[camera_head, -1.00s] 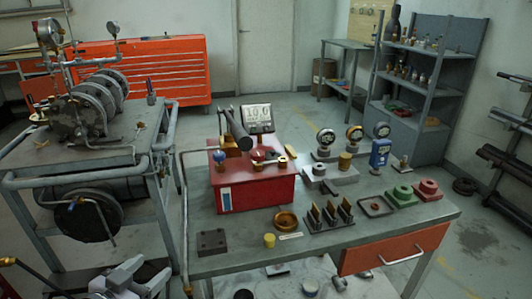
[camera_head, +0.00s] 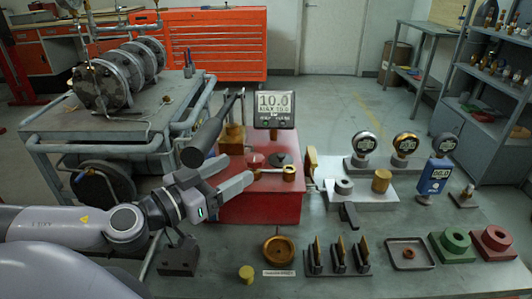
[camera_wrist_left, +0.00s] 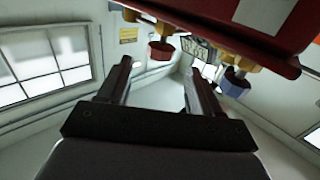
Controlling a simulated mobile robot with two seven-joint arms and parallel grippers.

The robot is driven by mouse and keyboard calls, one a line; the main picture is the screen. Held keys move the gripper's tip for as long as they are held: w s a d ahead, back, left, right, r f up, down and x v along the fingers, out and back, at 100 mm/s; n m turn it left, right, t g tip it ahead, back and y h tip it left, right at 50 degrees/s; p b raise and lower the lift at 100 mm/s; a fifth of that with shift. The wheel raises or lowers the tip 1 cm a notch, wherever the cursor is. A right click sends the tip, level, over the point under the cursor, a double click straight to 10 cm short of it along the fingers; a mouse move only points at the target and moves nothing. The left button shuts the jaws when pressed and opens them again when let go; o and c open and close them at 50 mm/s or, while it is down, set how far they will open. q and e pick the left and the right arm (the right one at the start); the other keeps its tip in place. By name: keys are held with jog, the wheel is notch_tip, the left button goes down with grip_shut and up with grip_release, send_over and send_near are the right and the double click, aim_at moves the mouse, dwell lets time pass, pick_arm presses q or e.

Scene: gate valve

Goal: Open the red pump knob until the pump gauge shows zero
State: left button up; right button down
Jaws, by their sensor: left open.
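The red pump box (camera_head: 262,208) stands on the bench, and a red knob (camera_head: 256,160) sits at its top left. The pump gauge (camera_head: 275,107) is a screen behind the box and reads 10.0. My left gripper (camera_head: 232,174) is at the box's left side, open and empty, its fingers pointing right toward the red knob and apart from it. In the left wrist view the red knob (camera_wrist_left: 161,50) is beyond the open fingers (camera_wrist_left: 158,85), and a blue knob (camera_wrist_left: 234,82) is to the right. The blue knob is hidden in the head view. My right gripper is not in view.
A dark lever (camera_head: 205,140) slants just above my left gripper. A brass fitting (camera_head: 289,172) is on the box's right. Round gauges (camera_head: 364,143) and a blue meter (camera_head: 434,176) stand further right. A dark block (camera_head: 179,257) and brass dish (camera_head: 278,251) lie in front.

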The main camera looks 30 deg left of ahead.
aim_at(247, 161)
pick_arm(q)
jog(key=shift+b+x, duration=0.85)
jog(key=shift+x, duration=0.15)
jog(key=shift+w, duration=0.55)
jog(key=shift+p+x, duration=0.3)
jog(key=shift+x, duration=0.7)
jog(key=shift+p+x, duration=0.3)
jog(key=shift+x, duration=0.55)
jog(key=shift+d, duration=0.1)
jog(key=shift+c, duration=0.3)
jog(key=c, duration=0.9)
